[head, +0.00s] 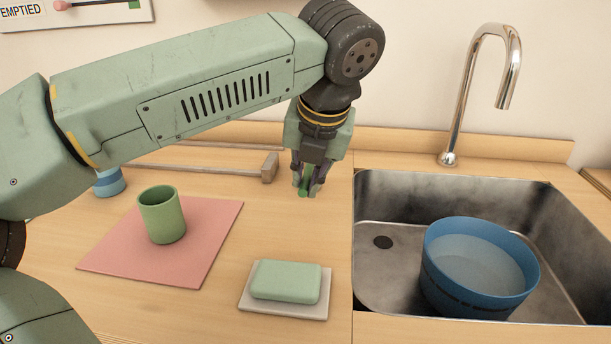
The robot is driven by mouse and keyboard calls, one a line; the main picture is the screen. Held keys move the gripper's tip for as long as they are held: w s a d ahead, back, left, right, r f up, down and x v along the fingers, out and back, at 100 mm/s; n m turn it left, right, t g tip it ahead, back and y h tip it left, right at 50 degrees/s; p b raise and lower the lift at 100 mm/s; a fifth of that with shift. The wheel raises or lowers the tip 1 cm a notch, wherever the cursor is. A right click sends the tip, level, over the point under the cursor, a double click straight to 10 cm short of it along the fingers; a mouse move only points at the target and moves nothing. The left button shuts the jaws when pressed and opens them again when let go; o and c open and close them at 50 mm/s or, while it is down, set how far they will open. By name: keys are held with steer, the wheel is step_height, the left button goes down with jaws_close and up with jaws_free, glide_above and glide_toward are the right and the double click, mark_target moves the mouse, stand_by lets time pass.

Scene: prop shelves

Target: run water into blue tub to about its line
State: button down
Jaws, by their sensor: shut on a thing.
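The blue tub (437,272) stands upright in the metal sink (390,295), towards its front right. A pale, greyish water surface (480,265) shows inside, below the rim. A dark broken band runs around the tub's lower outside; I cannot make out a line on the inner wall. The chrome tap (461,105) arches over the sink's back, and no stream shows below its spout. My gripper (307,188) points down left of the sink, shut on a small green thing (303,193). The fingers hide most of it, so I cannot tell if it is a tap handle.
A green cup (163,220) stands on a pink mat (207,262) at left. Green soap (286,281) lies on a pale dish (285,309) at the front. A wooden bar (269,168) lies behind, and a blue cup (109,183) is partly hidden by my arm.

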stand_by(0.3)
steer(key=c, duration=1.6)
jaws_free()
steer(key=v, duration=1.2)
